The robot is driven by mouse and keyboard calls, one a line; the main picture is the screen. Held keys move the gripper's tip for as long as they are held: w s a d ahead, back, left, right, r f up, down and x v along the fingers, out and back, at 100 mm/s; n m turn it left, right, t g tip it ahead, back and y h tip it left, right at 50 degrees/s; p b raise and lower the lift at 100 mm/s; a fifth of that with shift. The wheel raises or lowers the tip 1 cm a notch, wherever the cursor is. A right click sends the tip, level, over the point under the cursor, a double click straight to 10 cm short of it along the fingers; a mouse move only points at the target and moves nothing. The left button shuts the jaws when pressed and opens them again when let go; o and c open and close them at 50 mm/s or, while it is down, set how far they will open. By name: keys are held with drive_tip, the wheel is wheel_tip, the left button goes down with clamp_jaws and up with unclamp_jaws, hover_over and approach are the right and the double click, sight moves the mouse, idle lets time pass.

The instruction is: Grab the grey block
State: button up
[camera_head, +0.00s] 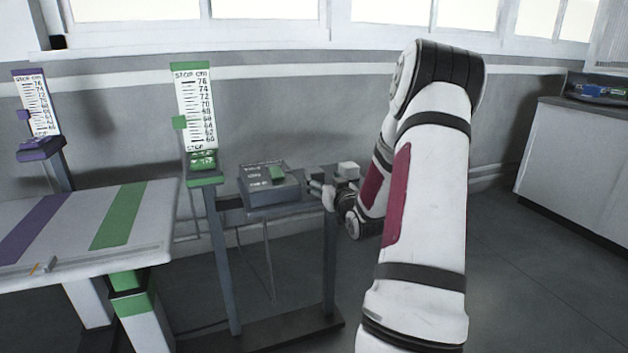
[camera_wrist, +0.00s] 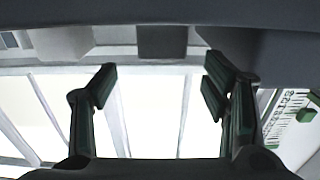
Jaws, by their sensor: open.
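A small light grey block (camera_head: 348,169) shows in the head view at the right end of the narrow grey stand, just behind my gripper. My gripper (camera_head: 318,187) is beside the stand's right end, low and partly hidden by my wrist. In the wrist view, my gripper (camera_wrist: 158,85) has its two dark fingers wide apart, with nothing held between them. Whether the grey block shows in the wrist view I cannot tell; a dark grey square shape (camera_wrist: 162,42) lies at the top, beyond the fingertips. I cannot tell whether the gripper touches the block.
A green-marked height scale (camera_head: 195,110) stands further left. A table with purple and green stripes (camera_head: 150,250) is at left. A white cabinet (camera_head: 580,160) is at right.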

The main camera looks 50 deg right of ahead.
sight(316, 172)
drive_tip(key=b+x, duration=0.1)
drive_tip(key=x, duration=0.4)
drive_tip(key=shift+w+a+b, duration=0.1)
drive_tip(key=shift+w+b, duration=0.05)
drive_tip(key=shift+b, duration=0.15)
clamp_jaws()
drive_tip(key=shift+r, duration=0.15)
